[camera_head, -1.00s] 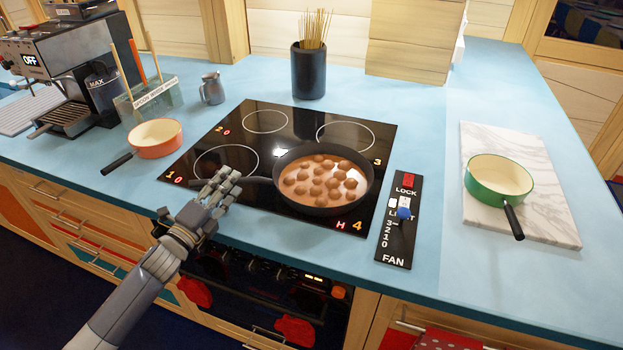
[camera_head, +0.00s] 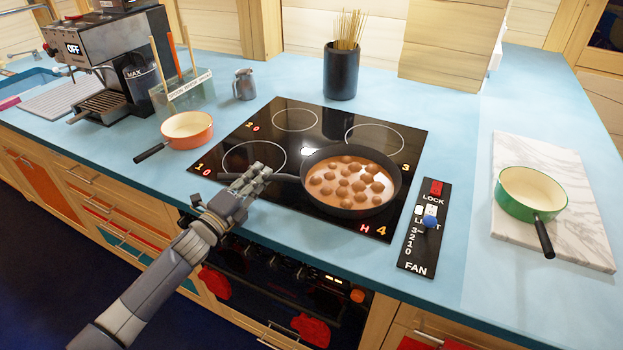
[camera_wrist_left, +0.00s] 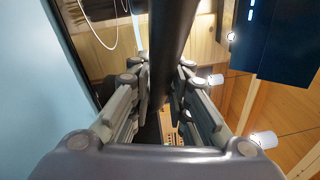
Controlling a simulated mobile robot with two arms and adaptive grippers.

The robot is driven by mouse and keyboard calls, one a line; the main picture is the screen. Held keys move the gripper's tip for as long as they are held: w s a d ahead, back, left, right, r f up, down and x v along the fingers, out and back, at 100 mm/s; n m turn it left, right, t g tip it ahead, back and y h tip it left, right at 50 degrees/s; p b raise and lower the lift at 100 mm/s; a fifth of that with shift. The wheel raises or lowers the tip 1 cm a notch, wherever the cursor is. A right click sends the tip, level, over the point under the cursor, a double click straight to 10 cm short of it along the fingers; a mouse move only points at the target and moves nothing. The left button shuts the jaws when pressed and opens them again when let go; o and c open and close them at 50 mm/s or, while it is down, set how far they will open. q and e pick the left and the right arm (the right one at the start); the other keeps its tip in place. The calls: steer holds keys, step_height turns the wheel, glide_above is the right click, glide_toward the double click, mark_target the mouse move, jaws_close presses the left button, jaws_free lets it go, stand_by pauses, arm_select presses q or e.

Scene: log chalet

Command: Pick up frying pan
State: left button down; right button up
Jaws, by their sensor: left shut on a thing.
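The dark frying pan (camera_head: 349,208) sits at the front right of the black cooktop, with several brown meatballs in sauce (camera_head: 345,182) in it. Its handle (camera_head: 286,177) points left. My left gripper (camera_head: 262,175) is shut on the handle near its end. In the left wrist view the dark handle (camera_wrist_left: 172,35) runs between the fingers of my left gripper (camera_wrist_left: 165,85). The pan looks level and I cannot tell whether it touches the cooktop. My right gripper is not in view.
The cooktop (camera_head: 320,125) is set in a blue counter. A fan control panel (camera_head: 424,225) lies to its right. A green pan (camera_head: 530,192) stands on a marble board (camera_head: 587,240). An orange pan (camera_head: 187,131) is at left. A utensil pot (camera_head: 341,72) and coffee machine (camera_head: 100,60) stand behind.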

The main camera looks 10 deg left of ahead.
arm_select(q)
steer(key=shift+r, duration=0.4)
step_height(320, 180, up, 10)
steer(key=shift+f, duration=0.15)
steer(key=shift+d, duration=0.1)
stand_by(0.4)
